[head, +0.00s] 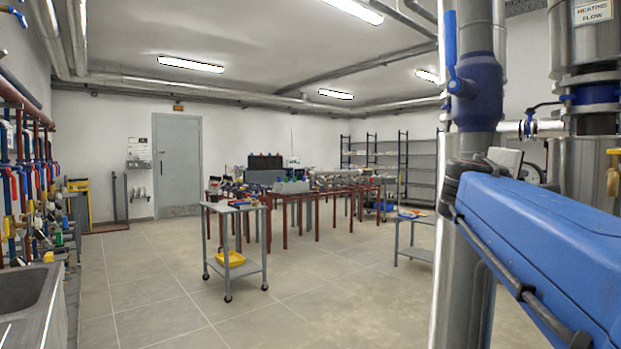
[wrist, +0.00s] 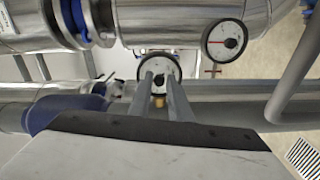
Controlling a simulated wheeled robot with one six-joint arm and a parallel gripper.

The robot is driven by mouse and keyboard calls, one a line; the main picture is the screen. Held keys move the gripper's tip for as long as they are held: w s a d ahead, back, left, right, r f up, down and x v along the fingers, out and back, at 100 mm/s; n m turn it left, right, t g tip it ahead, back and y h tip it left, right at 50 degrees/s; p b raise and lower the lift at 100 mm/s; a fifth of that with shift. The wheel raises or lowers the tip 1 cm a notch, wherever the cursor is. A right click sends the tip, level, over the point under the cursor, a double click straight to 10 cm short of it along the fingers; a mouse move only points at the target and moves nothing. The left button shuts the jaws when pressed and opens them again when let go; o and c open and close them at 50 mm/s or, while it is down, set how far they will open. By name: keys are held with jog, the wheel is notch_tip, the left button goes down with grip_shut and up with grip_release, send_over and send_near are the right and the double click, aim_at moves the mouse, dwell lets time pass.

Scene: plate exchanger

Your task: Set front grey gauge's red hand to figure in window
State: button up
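In the wrist view, a round white-faced gauge (wrist: 172,64) with a dark rim lies behind my fingertips, its face partly covered. A small dark knob-like part (wrist: 159,80) shows at its middle, between the fingertips. Its hand and any figure window cannot be made out. A second round gauge (wrist: 225,40) at upper right shows a red hand lying roughly level; its figures are too small to read. My gripper (wrist: 158,75) has two grey fingers apart, one on each side of the dark part. Whether they touch it cannot be told. The gripper is not visible in the head view.
Large silver pipes (wrist: 195,20) run above the gauges in the wrist view, with blue fittings (wrist: 75,20) at left. In the head view a vertical pipe with a blue valve (head: 477,90) stands at right. A trolley (head: 236,240) stands on open floor (head: 150,290).

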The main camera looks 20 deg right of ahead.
jog(key=shift+o, duration=1.3)
jog(key=shift+a, duration=0.1)
jog(key=v, duration=1.7)
dwell(0.6)
jog(key=shift+s+a+r, duration=0.1)
dwell(0.6)
